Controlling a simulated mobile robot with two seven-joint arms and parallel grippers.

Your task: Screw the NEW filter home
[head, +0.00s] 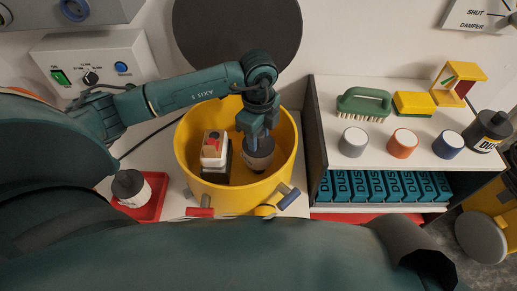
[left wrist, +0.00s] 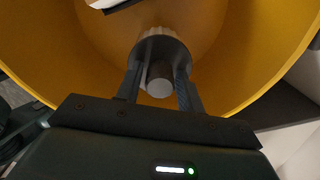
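The yellow drum (head: 183,160) stands open on the bench. A filter (head: 258,160) with a dark cap and pale body is inside it, right of centre. My left gripper (head: 257,138) reaches down into the drum from above, its fingers on both sides of the cap. In the left wrist view the fingers flank the dark cap (left wrist: 160,50), with a grey round knob (left wrist: 160,86) between them; they look closed on the cap. The filter's lower end and seat are hidden. Another dark-capped pale filter (head: 132,188) stands on a red tray (head: 153,203) at left. My right gripper is out of view.
A white and red box (head: 214,150) stands inside the drum, left of the gripper. A shelf at right bears a green brush (head: 364,104), several coloured caps and a dark bottle (head: 486,132).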

